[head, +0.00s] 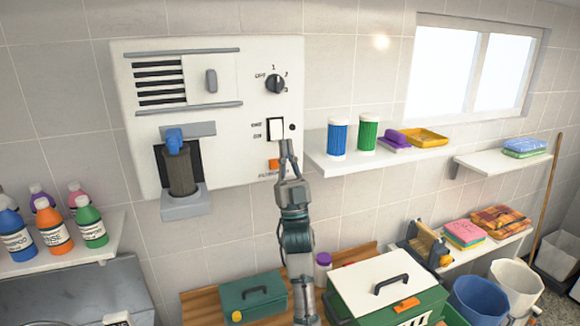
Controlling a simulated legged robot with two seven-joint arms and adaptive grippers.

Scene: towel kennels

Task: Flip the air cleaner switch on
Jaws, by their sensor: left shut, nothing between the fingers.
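The air cleaner (225,120) is a white panel on the tiled wall at the upper left. Its switch (275,128) is a white rocker in a dark frame on the panel's right side, with small labels to its left. I cannot tell which way the rocker is tipped. My left gripper (288,147) is shut and empty, pointing up, with its fingertips just below the switch's lower right corner. I cannot tell whether they touch the panel. My right gripper is not in view.
A black dial (275,84) sits above the switch and an orange part (273,164) below it. A grey filter cartridge (181,170) with a blue top is at the left. A shelf (325,164) with blue and green canisters juts out at the right. Toolboxes (385,295) stand below.

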